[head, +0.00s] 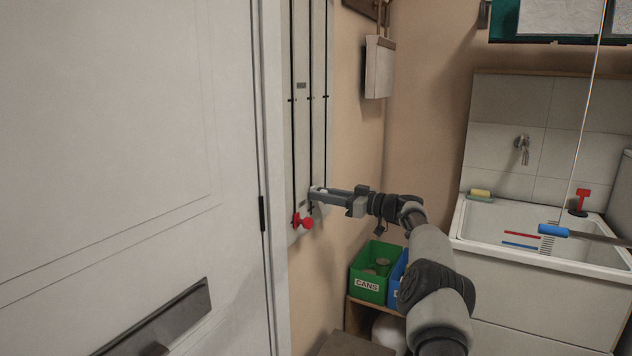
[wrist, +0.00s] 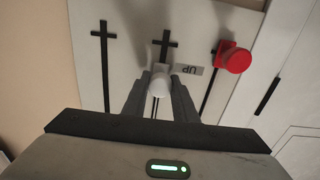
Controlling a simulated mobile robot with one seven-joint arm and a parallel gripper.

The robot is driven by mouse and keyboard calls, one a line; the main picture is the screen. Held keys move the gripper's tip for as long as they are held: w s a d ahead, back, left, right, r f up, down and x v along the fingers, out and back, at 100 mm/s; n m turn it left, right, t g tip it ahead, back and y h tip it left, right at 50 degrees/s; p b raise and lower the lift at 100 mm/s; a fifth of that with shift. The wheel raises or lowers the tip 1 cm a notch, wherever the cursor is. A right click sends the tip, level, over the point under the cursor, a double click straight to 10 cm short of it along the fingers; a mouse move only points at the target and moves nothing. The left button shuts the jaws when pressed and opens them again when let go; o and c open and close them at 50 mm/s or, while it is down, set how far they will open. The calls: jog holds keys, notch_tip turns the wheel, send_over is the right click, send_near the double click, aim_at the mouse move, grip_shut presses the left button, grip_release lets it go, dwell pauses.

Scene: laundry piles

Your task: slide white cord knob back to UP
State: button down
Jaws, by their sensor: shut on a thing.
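The white cord knob (wrist: 160,83) sits between my gripper's fingertips (wrist: 160,92) in the wrist view, on the middle dark slot. My gripper (head: 320,191) is shut on it, level with the lower part of the slotted panel (head: 302,150) in the head view. A black cross mark (wrist: 165,43) lies just past the knob on the same line. The fingers partly hide the slot.
A red knob (head: 303,221) is on the neighbouring slot, close to my gripper; it also shows in the wrist view (wrist: 234,58). A white door (head: 130,130) is at left. A green CANS bin (head: 367,286) stands below my arm; a sink (head: 480,222) is at right.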

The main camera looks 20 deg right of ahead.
aim_at(311, 208)
notch_tip(311, 208, down, 6)
jog(key=shift+b, duration=1.15)
jog(key=c, duration=1.4)
grip_release()
jog(key=shift+r, duration=0.1)
jog(key=shift+c, duration=0.2)
jog(key=shift+r, duration=0.1)
jog(key=shift+d, duration=0.1)
jog(key=shift+s+d, duration=0.2)
jog(key=shift+s, duration=0.05)
jog(key=p+v, duration=0.1)
jog(key=v, duration=1.5)
jog(key=shift+s+d, duration=0.2)
jog(key=shift+s, duration=0.1)
jog(key=shift+a+r, duration=0.1)
